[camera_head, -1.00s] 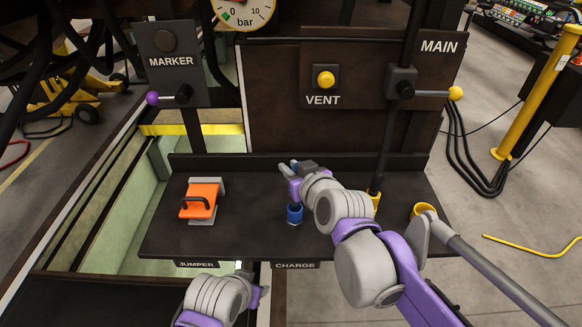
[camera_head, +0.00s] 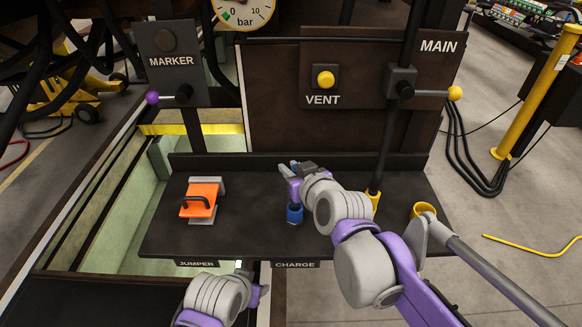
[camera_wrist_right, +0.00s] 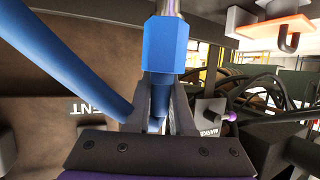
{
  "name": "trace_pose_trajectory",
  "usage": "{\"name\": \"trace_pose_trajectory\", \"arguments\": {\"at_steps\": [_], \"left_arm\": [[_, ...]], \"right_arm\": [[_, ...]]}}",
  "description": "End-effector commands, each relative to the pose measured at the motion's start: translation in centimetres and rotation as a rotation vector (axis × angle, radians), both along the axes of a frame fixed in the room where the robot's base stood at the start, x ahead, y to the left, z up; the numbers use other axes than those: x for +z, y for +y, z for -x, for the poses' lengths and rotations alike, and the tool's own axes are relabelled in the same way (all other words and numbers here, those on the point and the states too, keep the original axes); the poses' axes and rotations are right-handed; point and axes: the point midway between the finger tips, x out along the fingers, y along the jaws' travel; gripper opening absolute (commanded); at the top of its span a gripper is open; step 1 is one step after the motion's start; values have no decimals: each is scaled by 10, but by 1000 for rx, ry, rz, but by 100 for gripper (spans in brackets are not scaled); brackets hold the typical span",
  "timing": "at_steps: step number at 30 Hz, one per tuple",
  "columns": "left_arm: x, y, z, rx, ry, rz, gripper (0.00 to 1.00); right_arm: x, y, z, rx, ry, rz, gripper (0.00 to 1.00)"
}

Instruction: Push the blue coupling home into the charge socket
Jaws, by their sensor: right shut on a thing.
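The blue coupling (camera_head: 294,214) stands roughly upright over the front of the dark shelf, behind the CHARGE label (camera_head: 295,265). My right gripper (camera_head: 288,172) is above it. In the right wrist view the fingers (camera_wrist_right: 160,108) are shut on the blue coupling body (camera_wrist_right: 166,45). Bright metal (camera_wrist_right: 171,7) shows at the coupling's far end. The charge socket is hidden at the coupling's lower end, so I cannot tell how deep it sits. My left gripper (camera_head: 254,287) is low at the shelf's front edge, its jaws not clearly visible.
A blue hose (camera_wrist_right: 65,62) runs beside the coupling. An orange jumper piece (camera_head: 201,197) sits on the shelf's left. A yellow ring (camera_head: 423,209) is at the right. The MARKER lever (camera_head: 167,97), VENT button (camera_head: 326,80) and MAIN lever (camera_head: 430,94) are behind.

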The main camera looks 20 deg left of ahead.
Motion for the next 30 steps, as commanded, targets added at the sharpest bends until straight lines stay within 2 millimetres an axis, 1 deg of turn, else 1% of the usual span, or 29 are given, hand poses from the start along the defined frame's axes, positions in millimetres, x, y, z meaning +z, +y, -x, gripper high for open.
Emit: {"name": "trace_pose_trajectory", "arguments": {"at_steps": [30], "left_arm": [[-14,0,7,0,13,0,50]], "right_arm": [[-26,0,0,0,1,-1,0]]}}
